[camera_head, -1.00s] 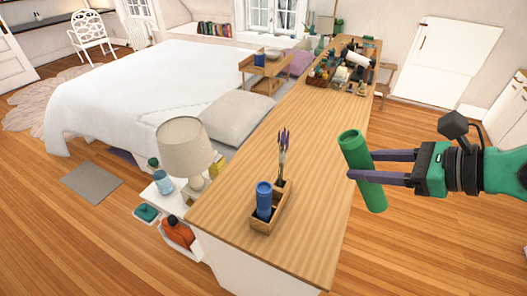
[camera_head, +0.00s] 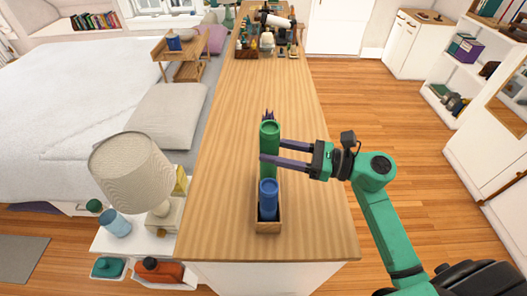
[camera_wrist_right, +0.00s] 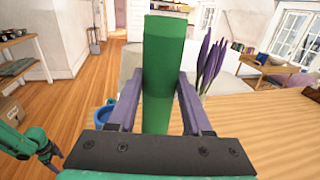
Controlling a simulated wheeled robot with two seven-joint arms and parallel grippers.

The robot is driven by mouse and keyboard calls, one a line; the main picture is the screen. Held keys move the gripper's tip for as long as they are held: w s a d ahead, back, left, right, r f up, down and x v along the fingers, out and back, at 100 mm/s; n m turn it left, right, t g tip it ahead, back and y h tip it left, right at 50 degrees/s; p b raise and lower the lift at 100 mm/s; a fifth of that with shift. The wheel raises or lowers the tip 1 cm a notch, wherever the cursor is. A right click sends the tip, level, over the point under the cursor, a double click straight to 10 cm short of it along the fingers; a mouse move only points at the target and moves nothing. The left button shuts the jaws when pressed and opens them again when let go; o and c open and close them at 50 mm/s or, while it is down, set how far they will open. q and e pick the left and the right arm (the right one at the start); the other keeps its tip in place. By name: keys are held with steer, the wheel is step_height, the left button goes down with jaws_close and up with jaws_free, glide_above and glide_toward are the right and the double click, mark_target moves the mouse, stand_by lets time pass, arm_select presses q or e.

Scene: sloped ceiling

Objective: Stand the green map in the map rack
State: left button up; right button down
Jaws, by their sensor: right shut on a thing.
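The green map (camera_head: 269,140) is a rolled tube held upright by my right gripper (camera_head: 271,151), whose fingers are shut around it. It also shows upright in the right wrist view (camera_wrist_right: 164,62). The map rack (camera_head: 268,227) is a narrow wooden holder on the long table. A blue roll (camera_head: 268,196) stands in its near end, and purple flowers (camera_wrist_right: 211,62) rise behind the green map. The blue roll hides the green map's lower end in the head view, so I cannot tell whether it is inside the rack. My left gripper (camera_wrist_right: 54,157) is small at the left of the wrist view, apparently open.
A lamp (camera_head: 130,172) stands on a low white stand left of the table. Open floor (camera_head: 390,110) lies to the right.

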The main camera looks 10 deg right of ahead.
mark_target(275, 168)
steer(key=shift+a+f, duration=0.15)
steer(key=shift+s+d+f+b, duration=0.1)
steer(key=shift+d+f+b, duration=0.1)
steer(key=shift+f+b, duration=0.75)
step_height(275, 168, down, 3)
steer(key=shift+a+r, duration=0.1)
steer(key=shift+r, duration=0.05)
steer(key=shift+f+b, duration=0.5)
steer(key=shift+b, duration=0.15)
step_height(275, 168, down, 5)
steer(key=b, duration=0.5)
steer(key=shift+r+b, duration=0.15)
steer(key=shift+b, duration=0.15)
steer(key=shift+c, duration=1.3)
jaws_free()
